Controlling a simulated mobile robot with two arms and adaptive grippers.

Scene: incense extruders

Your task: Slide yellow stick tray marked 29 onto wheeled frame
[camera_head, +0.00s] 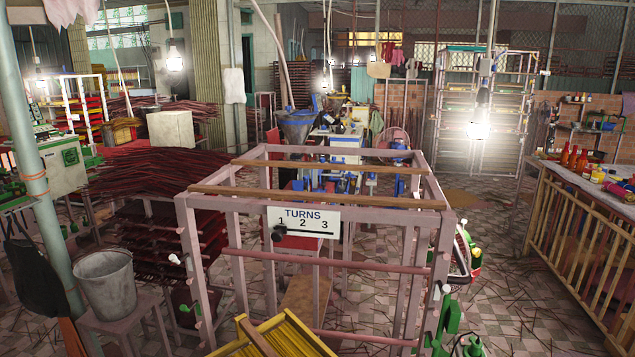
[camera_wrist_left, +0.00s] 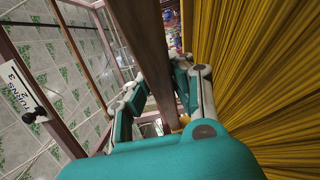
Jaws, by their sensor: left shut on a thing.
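The wheeled frame (camera_head: 410,202) stands mid-view as a pink open rack with brown bars across its top. Its wheels are not visible. The yellow stick tray (camera_head: 318,346) shows at the bottom edge in front of the frame, partly cut off, with a brown bar across it. In the left wrist view the tray's yellow sticks (camera_wrist_left: 255,70) fill the right side. My left gripper (camera_wrist_left: 160,88) is shut on the tray's brown bar (camera_wrist_left: 143,35), one finger on each side. No number 29 is readable. I cannot make out my right gripper.
A white TURNS sign (camera_head: 303,221) hangs on the frame. A grey bucket (camera_head: 106,284) on a stool stands at left. Dark red stick bundles (camera_head: 150,180) are stacked behind it. A slatted counter (camera_head: 580,235) stands at right. Stick-littered floor (camera_head: 510,290) lies between frame and counter.

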